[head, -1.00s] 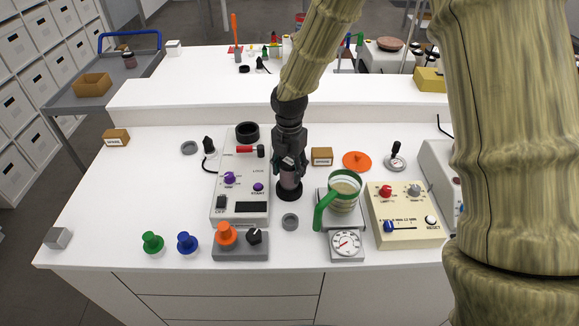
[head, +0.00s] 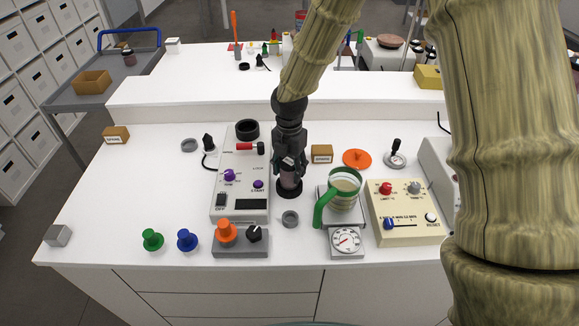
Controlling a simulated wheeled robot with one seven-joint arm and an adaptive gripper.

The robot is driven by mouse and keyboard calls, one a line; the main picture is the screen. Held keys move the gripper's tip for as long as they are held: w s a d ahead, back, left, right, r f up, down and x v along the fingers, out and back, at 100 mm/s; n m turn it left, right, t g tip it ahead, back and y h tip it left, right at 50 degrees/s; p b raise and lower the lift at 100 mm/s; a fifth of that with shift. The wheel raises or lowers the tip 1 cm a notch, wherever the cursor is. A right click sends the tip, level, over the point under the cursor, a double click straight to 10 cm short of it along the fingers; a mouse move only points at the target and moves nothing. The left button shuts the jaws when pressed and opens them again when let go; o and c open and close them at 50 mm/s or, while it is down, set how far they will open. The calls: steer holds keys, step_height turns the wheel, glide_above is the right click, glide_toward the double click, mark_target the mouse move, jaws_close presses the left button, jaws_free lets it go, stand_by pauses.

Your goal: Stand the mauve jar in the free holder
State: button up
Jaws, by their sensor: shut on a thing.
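The mauve jar (head: 290,179) is upright in my gripper (head: 290,168), which points down and is shut on it. The jar is at a black round holder (head: 289,193) on the white bench, between the control panel and the scale. The jar's lower end meets or lies just above this holder; I cannot tell if it touches the bottom. My fingers hide the jar's top.
A control panel (head: 228,205) is close on the left. A green-handled jug (head: 342,190) on a scale is close on the right.

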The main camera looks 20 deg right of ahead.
steer(key=shift+f, duration=1)
steer(key=o, duration=1.4)
step_height(320, 180, up, 12)
